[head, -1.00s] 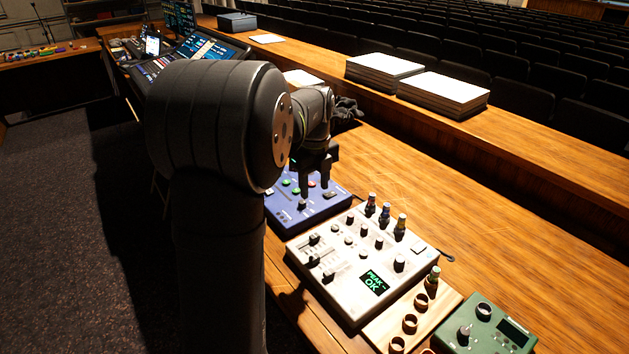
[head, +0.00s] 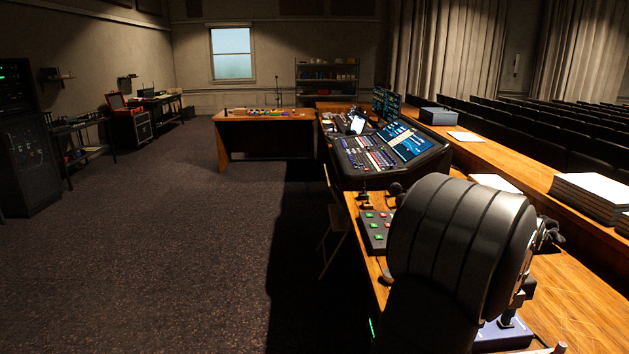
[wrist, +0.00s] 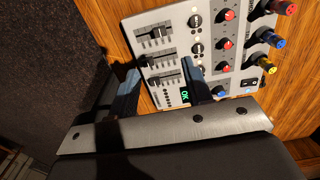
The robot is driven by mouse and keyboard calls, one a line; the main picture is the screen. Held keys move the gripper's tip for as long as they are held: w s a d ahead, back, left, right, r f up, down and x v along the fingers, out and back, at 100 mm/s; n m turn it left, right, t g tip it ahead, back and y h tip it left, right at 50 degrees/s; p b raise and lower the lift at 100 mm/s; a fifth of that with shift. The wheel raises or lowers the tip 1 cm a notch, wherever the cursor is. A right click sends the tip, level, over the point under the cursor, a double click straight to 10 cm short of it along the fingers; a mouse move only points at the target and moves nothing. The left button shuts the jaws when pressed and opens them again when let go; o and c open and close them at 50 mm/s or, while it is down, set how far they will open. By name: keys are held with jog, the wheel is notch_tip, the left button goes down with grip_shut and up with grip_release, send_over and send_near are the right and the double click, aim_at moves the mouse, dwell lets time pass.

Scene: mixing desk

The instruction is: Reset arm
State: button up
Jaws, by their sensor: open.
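My gripper (wrist: 162,82) shows in the wrist view with its two dark fingers apart and nothing between them that it holds. It is above the white mixer (wrist: 207,50), over the end with the black sliders and the small green display (wrist: 186,98). In the head view my arm fills the lower right and hides most of the gripper. A blue-violet control box (head: 490,337) shows partly beside and below the arm there.
The mixer has red, blue and yellow knobs along one side. In the head view a black button box (head: 376,232) and a large mixing console (head: 385,150) stand on the wooden desk. Stacked papers (head: 590,195) lie on the ledge at right.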

notch_tip(320, 180, down, 15)
jog(key=shift+r, duration=0.1)
jog(key=shift+a, duration=0.15)
jog(key=o, duration=1.2)
jog(key=shift+r, duration=0.1)
notch_tip(320, 180, up, 18)
notch_tip(320, 180, down, 10)
jog(key=shift+r, duration=0.25)
